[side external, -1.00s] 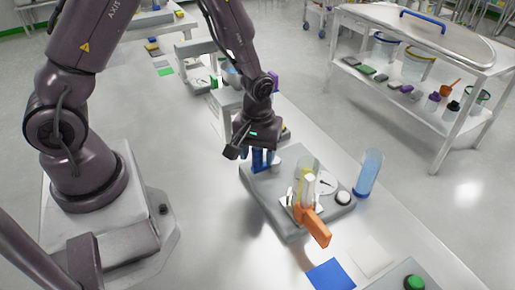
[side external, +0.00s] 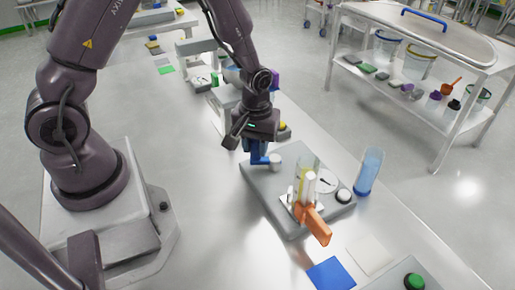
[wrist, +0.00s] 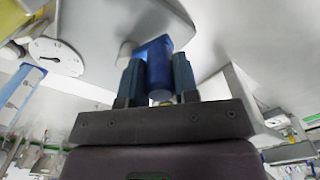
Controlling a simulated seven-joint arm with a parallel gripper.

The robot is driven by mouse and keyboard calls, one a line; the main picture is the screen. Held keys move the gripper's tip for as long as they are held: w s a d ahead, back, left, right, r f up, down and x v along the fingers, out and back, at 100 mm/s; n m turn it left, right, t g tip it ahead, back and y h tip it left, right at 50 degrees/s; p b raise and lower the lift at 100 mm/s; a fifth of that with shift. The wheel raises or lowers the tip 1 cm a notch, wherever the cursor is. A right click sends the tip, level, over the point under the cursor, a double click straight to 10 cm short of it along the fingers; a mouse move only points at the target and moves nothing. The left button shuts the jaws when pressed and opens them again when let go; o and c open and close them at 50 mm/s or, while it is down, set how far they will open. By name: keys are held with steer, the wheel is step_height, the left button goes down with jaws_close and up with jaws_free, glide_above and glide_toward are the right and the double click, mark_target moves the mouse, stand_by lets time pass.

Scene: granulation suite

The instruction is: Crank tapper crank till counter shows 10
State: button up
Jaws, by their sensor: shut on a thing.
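The tapper has a flat grey base (side external: 262,198) on the bench. My gripper (side external: 257,157) is over its far end, shut on the blue crank handle (wrist: 159,72). In the wrist view the handle sits between both fingers, beside the pale crank hub (wrist: 126,50). The hub also shows right of my fingers in the side view (side external: 275,161). A round white dial counter (wrist: 57,56) with a dark pointer is on the tapper; its figures are too small to read. A clear cylinder with yellowish contents (side external: 302,178) stands on the base, with an orange part (side external: 316,225) in front.
A white round button (side external: 344,196) is at the base's right corner. A blue card (side external: 331,274) and a pale card (side external: 370,255) lie in front, near a green button (side external: 414,281). Other equipment stands behind.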

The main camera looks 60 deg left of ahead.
steer(key=shift+w+a, duration=0.2)
steer(key=shift+a, duration=0.05)
steer(key=shift+w+a, duration=0.7)
steer(key=shift+w, duration=0.2)
steer(key=shift+w+a, duration=0.15)
steer(key=shift+w, duration=1)
